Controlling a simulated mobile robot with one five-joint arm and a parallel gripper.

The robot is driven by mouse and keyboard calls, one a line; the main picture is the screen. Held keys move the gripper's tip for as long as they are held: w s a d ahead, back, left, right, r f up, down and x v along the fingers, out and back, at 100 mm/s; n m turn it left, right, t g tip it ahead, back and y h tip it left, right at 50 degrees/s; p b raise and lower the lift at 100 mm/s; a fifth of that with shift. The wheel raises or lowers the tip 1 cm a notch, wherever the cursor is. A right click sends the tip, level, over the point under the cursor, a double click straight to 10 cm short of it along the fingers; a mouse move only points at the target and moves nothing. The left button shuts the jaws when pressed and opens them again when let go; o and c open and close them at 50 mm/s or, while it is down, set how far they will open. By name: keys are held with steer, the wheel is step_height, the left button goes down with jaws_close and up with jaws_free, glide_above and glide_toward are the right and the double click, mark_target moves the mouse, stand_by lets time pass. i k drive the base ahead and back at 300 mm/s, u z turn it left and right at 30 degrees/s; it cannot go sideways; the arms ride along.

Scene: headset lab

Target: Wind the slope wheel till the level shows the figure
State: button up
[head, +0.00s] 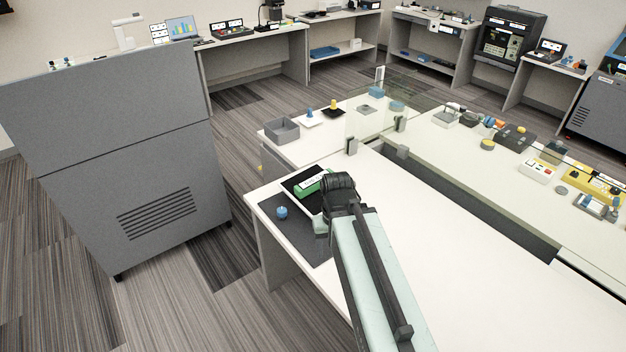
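A small blue knob-like piece (282,212) stands on a dark mat (297,235) at the near-left end of the white table. A green device with a white label (308,186) lies just behind it on a black and white base. I cannot tell which of these is the slope wheel or the level, and no figure is readable. My arm reaches in from the bottom. My gripper (321,226) is at its far end, over the mat's right side, right of the blue piece and apart from it. Its fingers are mostly hidden by the arm.
A large grey cabinet (130,150) stands left of the table across a floor gap. A clear panel (365,125) rises behind the green device. A grey bin (281,129) sits beyond. The white tabletop (470,260) right of my arm is bare.

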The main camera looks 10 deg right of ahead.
mark_target(282, 213)
steer(key=z, duration=1)
steer(key=k, duration=0.9)
steer(key=u, duration=0.75)
steer(key=i, duration=1.5)
